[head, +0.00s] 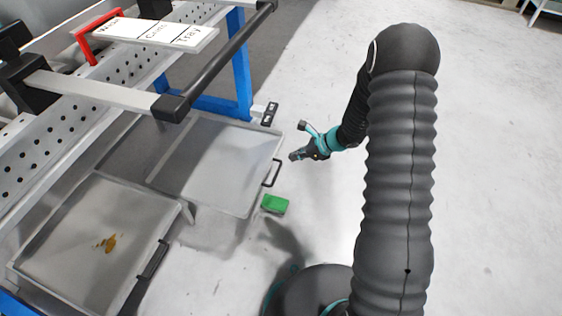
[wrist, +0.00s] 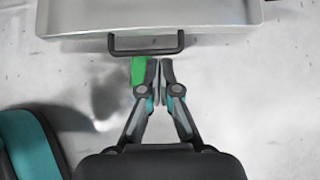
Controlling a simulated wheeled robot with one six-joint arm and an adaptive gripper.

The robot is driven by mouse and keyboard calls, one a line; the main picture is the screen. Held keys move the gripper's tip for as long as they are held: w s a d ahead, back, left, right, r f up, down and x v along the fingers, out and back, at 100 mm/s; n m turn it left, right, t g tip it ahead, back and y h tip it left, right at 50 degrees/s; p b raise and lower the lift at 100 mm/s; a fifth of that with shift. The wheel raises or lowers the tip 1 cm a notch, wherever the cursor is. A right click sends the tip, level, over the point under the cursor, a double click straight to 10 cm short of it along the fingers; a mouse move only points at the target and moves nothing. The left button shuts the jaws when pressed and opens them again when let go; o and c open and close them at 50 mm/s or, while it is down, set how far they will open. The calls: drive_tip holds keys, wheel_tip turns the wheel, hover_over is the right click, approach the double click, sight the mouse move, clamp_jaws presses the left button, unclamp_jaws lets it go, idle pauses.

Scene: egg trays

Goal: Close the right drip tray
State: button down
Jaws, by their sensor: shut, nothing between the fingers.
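The right drip tray (head: 210,206) is a shallow grey metal tray, pulled out from under the frame. Its dark handle (head: 272,173) is on its front side. In the wrist view, the tray's front wall (wrist: 215,18) and handle (wrist: 147,50) are at the top. My gripper (head: 294,156) is shut and empty, to the right of the handle in the head view. In the wrist view its fingertips (wrist: 153,63) point toward the handle and appear just short of it; I cannot tell whether they touch.
A second drip tray (head: 60,225) with a yellow-brown spill (head: 108,243) sits at lower left, also extended. A green block (head: 275,204) lies by the right tray's front; it shows beside my fingers in the wrist view (wrist: 138,72). A blue frame leg (head: 242,75) stands behind. Open floor lies right.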

sight(270, 166)
drive_tip(key=b+x, duration=0.1)
drive_tip(key=x, duration=0.8)
drive_tip(key=shift+w+a+f, duration=0.1)
drive_tip(key=shift+a+f, duration=0.15)
drive_tip(key=shift+f, duration=0.05)
drive_tip(key=shift+w, duration=0.1)
